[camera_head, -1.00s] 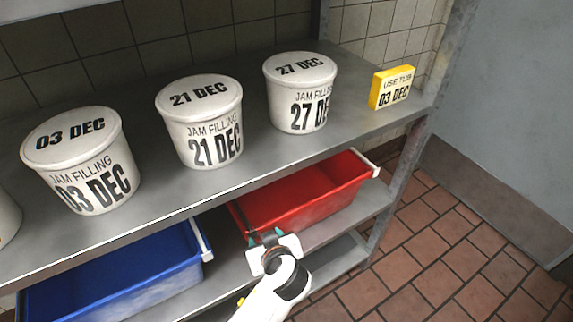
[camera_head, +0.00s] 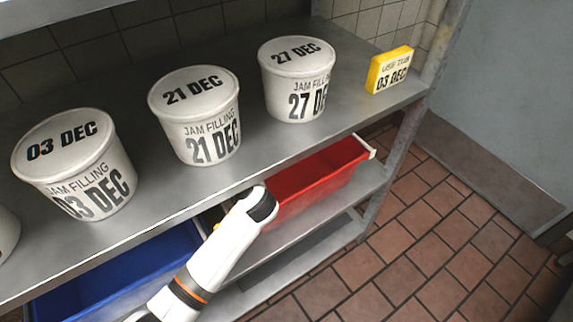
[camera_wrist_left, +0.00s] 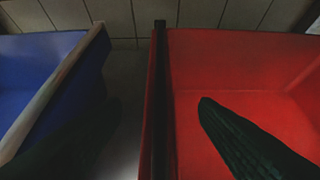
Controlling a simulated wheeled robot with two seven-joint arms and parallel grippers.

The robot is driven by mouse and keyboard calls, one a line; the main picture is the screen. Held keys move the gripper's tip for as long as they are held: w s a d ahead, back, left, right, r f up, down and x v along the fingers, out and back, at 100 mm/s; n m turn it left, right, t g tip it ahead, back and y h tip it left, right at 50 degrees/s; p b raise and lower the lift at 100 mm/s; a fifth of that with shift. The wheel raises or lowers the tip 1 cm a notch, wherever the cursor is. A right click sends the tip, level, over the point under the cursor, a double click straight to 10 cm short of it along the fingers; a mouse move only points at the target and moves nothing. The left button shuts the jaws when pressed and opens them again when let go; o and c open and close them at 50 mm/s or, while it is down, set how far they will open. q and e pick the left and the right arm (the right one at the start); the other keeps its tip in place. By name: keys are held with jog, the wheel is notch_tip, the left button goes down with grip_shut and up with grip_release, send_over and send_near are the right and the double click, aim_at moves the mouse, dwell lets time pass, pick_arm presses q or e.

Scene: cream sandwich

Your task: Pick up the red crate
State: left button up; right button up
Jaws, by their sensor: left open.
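The red crate (camera_head: 315,180) sits on the lower shelf, partly hidden under the upper shelf and behind my left arm. Its right end has a white strip. In the left wrist view the inside of the red crate (camera_wrist_left: 240,70) fills the right half. My left gripper (camera_wrist_left: 158,105) is open, with one dark finger over the crate's inside and the other, dim one on the outer side of its left wall. The wall stands between the fingers, and I cannot tell contact. In the head view this gripper's fingers are hidden. My right gripper is not in view.
A blue crate (camera_head: 120,275) stands left of the red one, with a narrow gap between. The upper shelf (camera_head: 245,170) overhangs both and carries several white jam tubs (camera_head: 298,80) and a yellow box (camera_head: 390,70). A shelf post (camera_head: 405,140) stands right. Tiled floor (camera_head: 420,245) is open.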

pick_arm(q)
jog(key=shift+w+a+r, duration=0.1)
jog(key=shift+w+a, duration=0.15)
jog(key=shift+w, duration=0.15)
jog(key=x, duration=0.5)
jog(key=shift+w+a, duration=0.25)
jog(key=shift+w, duration=0.1)
grip_shut()
jog(key=shift+w+d+r, duration=0.1)
